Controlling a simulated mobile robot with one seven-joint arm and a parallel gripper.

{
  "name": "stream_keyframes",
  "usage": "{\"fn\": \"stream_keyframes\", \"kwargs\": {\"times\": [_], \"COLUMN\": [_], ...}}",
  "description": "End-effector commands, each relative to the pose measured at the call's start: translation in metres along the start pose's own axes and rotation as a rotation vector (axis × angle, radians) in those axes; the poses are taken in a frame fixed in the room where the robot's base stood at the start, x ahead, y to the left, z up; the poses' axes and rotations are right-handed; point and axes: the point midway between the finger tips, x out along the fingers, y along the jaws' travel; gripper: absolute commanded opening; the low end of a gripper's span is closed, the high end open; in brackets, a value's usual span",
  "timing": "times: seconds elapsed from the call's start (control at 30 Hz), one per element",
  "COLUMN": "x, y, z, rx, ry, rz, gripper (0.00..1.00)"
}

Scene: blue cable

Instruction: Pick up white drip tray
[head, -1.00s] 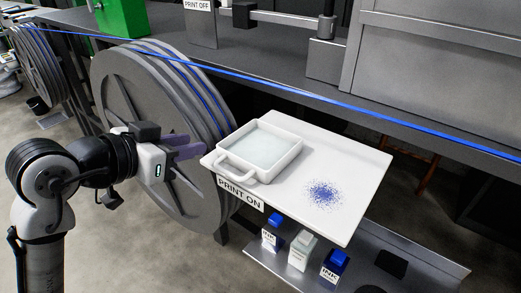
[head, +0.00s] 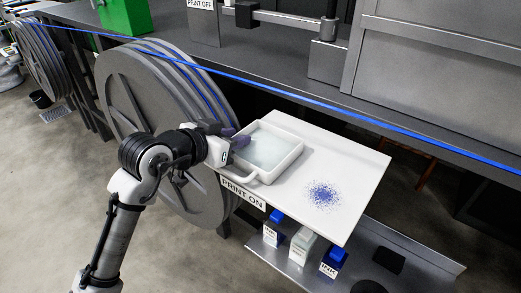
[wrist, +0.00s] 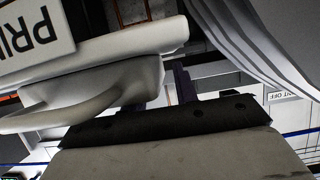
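The white drip tray (head: 284,168), square with a loop handle on its near left side, sits on the left part of a white board (head: 345,180). Pale, watery-looking content shows inside it. My gripper (head: 234,136) is at the tray's left corner, beside the handle. Its two dark purple fingers look apart, with one by or over the tray's rim. In the wrist view the tray (wrist: 145,76) and its handle (wrist: 65,115) appear close beside the fingers (wrist: 172,85). Whether the fingers touch the wall is unclear.
A blue cable (head: 300,84) runs across above the board. A large grey reel (head: 150,85) stands behind my arm. A blue speckled patch (head: 323,193) marks the board. Several ink bottles (head: 302,243) stand on a lower shelf. A "PRINT ON" label (head: 243,194) hangs at the board's edge.

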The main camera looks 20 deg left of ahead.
Motion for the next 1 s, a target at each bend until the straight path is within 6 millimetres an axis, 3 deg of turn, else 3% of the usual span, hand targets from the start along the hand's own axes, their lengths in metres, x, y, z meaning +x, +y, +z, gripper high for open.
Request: {"fn": "stream_keyframes", "kwargs": {"times": [0.13,0.37,0.8,1.0], "x": [0.000,0.000,-0.001,-0.006], "y": [0.000,0.000,0.000,0.000], "z": [0.000,0.000,-0.001,-0.015], "rx": [0.000,0.000,0.000,0.002], "ry": [0.000,0.000,0.000,0.000], "rz": [0.000,0.000,0.000,0.001], "gripper": [0.28,0.00,0.00,0.00]}}
